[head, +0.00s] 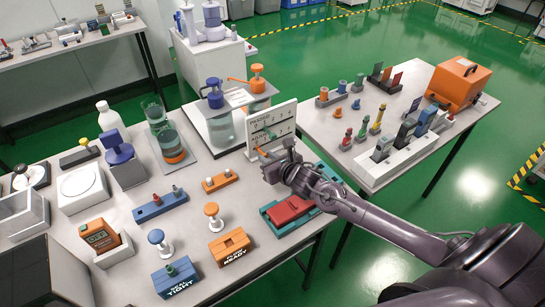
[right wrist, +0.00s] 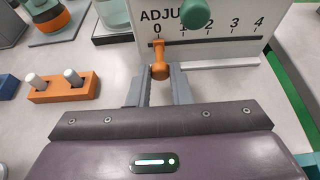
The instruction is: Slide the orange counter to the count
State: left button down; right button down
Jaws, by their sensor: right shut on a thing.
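The white scale board (head: 284,126) stands upright at the right side of the near table. In the right wrist view, the board (right wrist: 225,45) shows the letters "ADJU" and the numbers 0 to 4 above a dark slot. The orange counter (right wrist: 160,69) sits at the slot's left end, below the 0. My right gripper (right wrist: 160,88) is shut on it, one grey finger on each side. In the head view, my right gripper (head: 266,157) is in front of the board's lower part. A green knob (right wrist: 195,12) is higher on the board, above 1 to 2. My left gripper is not in view.
Pump jars (head: 222,125) stand behind the board. Small testers crowd the table's left side.

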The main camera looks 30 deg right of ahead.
jog(key=c, duration=1.3)
grip_release()
jog(key=shift+a, duration=0.25)
jog(key=shift+s+d, duration=0.1)
jog(key=shift+s, duration=0.15)
jog(key=v, duration=0.6)
jog(key=shift+s, duration=0.2)
jog(key=shift+s+r, duration=0.35)
jog(key=shift+s, duration=0.05)
